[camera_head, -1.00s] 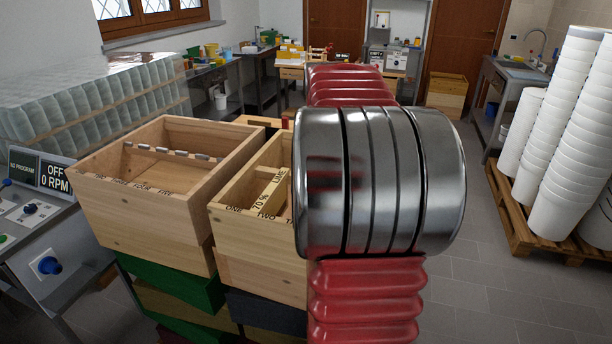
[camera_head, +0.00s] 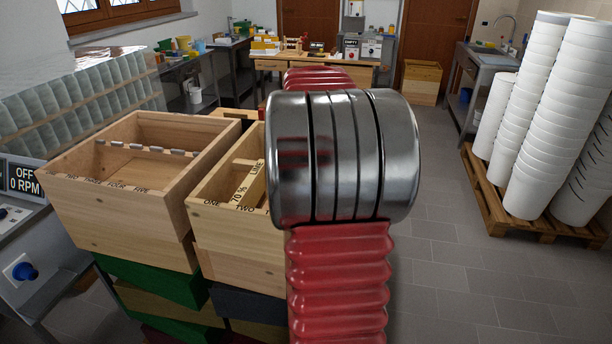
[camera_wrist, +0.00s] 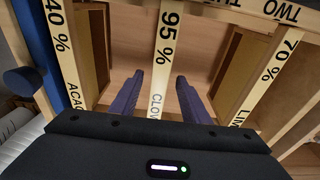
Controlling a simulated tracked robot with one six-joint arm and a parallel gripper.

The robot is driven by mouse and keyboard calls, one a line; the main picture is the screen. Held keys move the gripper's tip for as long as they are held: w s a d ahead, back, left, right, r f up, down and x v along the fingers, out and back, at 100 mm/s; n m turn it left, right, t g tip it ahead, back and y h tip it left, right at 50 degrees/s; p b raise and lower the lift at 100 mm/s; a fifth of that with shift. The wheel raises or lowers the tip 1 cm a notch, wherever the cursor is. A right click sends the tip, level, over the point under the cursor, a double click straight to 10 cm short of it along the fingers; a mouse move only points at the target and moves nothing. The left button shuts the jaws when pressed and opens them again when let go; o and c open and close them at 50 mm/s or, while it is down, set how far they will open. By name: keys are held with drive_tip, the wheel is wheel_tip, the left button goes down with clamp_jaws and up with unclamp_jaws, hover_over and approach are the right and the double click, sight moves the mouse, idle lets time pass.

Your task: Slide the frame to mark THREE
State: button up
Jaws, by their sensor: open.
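In the wrist view my gripper (camera_wrist: 160,76) is open, its two dark fingers on either side of the pale wooden bar marked 95 % CLOV (camera_wrist: 166,45). I cannot tell whether they touch it. A bar marked 40 % ACAC (camera_wrist: 62,45) lies to the left and a bar marked 70 % LIM (camera_wrist: 275,70) to the right. The word TWO (camera_wrist: 282,10) shows on the box edge at top right. In the head view, the wooden box (camera_head: 225,235) bears ONE and TWO and holds the 70 % LIME bar (camera_head: 247,185). My arm hides my gripper and the box's right part; mark THREE is not readable.
Another open wooden box (camera_head: 125,215) stands to the left, its rim marked FOUR and FIVE. A control panel (camera_head: 22,180) reads OFF 0 RPM. Stacked jars (camera_head: 75,105) stand behind. White buckets (camera_head: 560,110) stand on a pallet (camera_head: 500,215) at right, with clear floor before it.

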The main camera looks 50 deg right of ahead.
drive_tip(key=f, duration=0.5)
drive_tip(key=d+f, duration=0.1)
drive_tip(key=f, duration=0.2)
drive_tip(key=shift+w+f, duration=0.2)
drive_tip(key=shift+c, duration=0.2)
clamp_jaws()
drive_tip(key=shift+w+a, duration=0.1)
drive_tip(key=shift+w, duration=0.05)
idle(0.6)
drive_tip(key=shift+w+a, duration=0.3)
drive_tip(key=shift+w, duration=0.45)
drive_tip(key=shift+w+a, duration=0.3)
drive_tip(key=shift+w, duration=0.4)
drive_tip(key=shift+o, duration=0.2)
unclamp_jaws()
